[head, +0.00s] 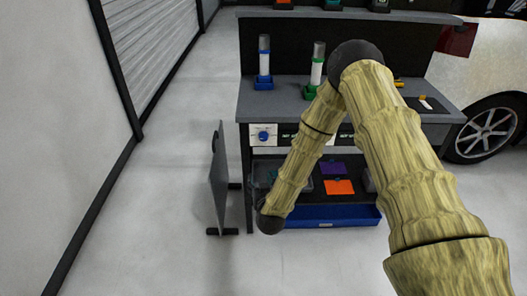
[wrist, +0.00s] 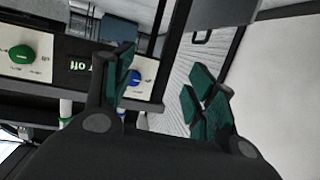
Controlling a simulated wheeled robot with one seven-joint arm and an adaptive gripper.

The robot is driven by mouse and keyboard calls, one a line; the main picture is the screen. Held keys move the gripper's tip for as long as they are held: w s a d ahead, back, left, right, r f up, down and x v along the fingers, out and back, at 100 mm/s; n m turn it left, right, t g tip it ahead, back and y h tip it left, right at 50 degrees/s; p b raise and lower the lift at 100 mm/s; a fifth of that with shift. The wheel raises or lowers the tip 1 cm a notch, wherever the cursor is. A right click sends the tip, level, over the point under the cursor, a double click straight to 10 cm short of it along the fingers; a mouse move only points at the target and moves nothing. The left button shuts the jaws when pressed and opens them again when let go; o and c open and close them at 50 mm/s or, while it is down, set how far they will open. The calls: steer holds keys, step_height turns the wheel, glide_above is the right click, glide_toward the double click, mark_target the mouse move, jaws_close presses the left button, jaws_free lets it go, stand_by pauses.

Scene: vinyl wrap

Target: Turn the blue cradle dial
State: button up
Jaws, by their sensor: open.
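The blue dial (head: 263,136) sits on a white plate at the left end of the workbench front, below the blue cradle (head: 264,85), which holds a white roll. In the wrist view the blue dial (wrist: 135,77) shows just beside my gripper's left finger, partly covered by it. My gripper (wrist: 162,70) is open with nothing between its dark green finger pads. The dial lies at the left edge of the gap, and I see no contact. In the head view my arm hangs in front of the bench, and my gripper cannot be made out clearly.
A green dial (wrist: 22,54) and a display (wrist: 82,66) are on the same panel. A green cradle (head: 311,88) with a roll stands on the bench. A grey upright panel (head: 219,180) stands left of the bench. A blue tray (head: 345,217) is below. Floor is clear at left.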

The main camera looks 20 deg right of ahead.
mark_target(264, 138)
steer(key=w+d+r+t+h, duration=0.1)
steer(key=w+d+r, duration=0.1)
steer(key=w, duration=0.3)
steer(key=w+d+r+m+h, duration=0.1)
steer(key=w+d+r, duration=0.1)
steer(key=w, duration=0.4)
steer(key=w+d+r+t+h, duration=0.1)
steer(key=w+d+r, duration=0.1)
steer(key=w, duration=0.3)
steer(key=shift+w+d+m+t, duration=0.1)
steer(key=shift+w+m+t, duration=0.2)
steer(key=c, duration=1)
steer(key=shift+d, duration=0.25)
steer(key=shift+c, duration=0.2)
steer(key=shift+a, duration=0.2)
steer(key=shift+f, duration=0.1)
